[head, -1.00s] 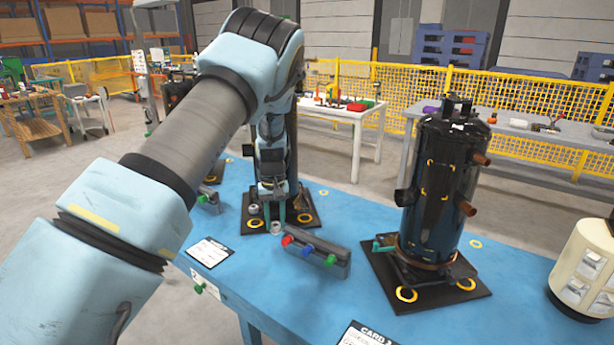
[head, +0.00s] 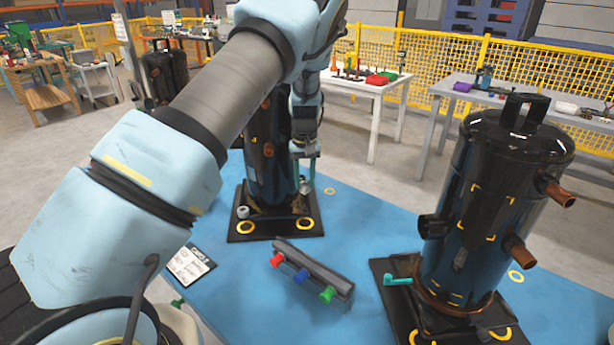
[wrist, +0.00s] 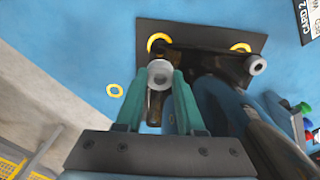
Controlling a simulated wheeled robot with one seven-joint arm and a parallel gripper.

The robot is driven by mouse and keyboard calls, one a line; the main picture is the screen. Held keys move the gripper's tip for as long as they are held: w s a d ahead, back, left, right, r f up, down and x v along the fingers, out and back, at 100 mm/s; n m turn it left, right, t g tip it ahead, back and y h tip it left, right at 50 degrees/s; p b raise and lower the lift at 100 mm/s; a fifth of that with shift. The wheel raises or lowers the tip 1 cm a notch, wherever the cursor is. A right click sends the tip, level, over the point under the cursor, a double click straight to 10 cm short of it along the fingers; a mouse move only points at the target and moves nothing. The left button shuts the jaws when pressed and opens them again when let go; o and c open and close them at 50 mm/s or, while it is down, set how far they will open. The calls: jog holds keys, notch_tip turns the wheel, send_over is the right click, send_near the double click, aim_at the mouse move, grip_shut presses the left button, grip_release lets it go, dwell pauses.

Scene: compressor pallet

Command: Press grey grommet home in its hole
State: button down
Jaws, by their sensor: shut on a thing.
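My gripper (head: 304,176) reaches down beside the far compressor (head: 262,160), at the right side of its dark base plate (head: 240,236). In the wrist view its teal fingers (wrist: 160,88) are shut on a pale grey ring, the grey grommet (wrist: 160,73). The grommet also shows small and grey under the fingertips in the head view (head: 306,187). It lies close to a yellow-ringed spot (wrist: 158,42) at the plate's corner. The hole under it is hidden, so I cannot tell whether it is seated. A similar grey grommet (head: 243,211) sits at the plate's left side.
A dark rack (head: 315,270) with red, blue and green plugs lies in front of the plate. A nearer black compressor (head: 498,215) with copper stubs stands to the right. A white card (head: 190,264) lies left. The blue table (head: 375,235) is clear between the compressors.

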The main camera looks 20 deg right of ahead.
dwell(0.3)
jog(key=shift+f+b, duration=1.7)
jog(key=shift+f, duration=1.2)
jog(key=shift+f+b, duration=0.65)
jog(key=shift+f, duration=0.5)
jog(key=shift+c, duration=2.2)
grip_release()
jog(key=shift+r, duration=0.1)
notch_tip(320, 180, up, 11)
jog(key=b, duration=0.2)
jog(key=shift+f+b, duration=0.2)
jog(key=shift+b, duration=0.1)
jog(key=shift+s, duration=0.1)
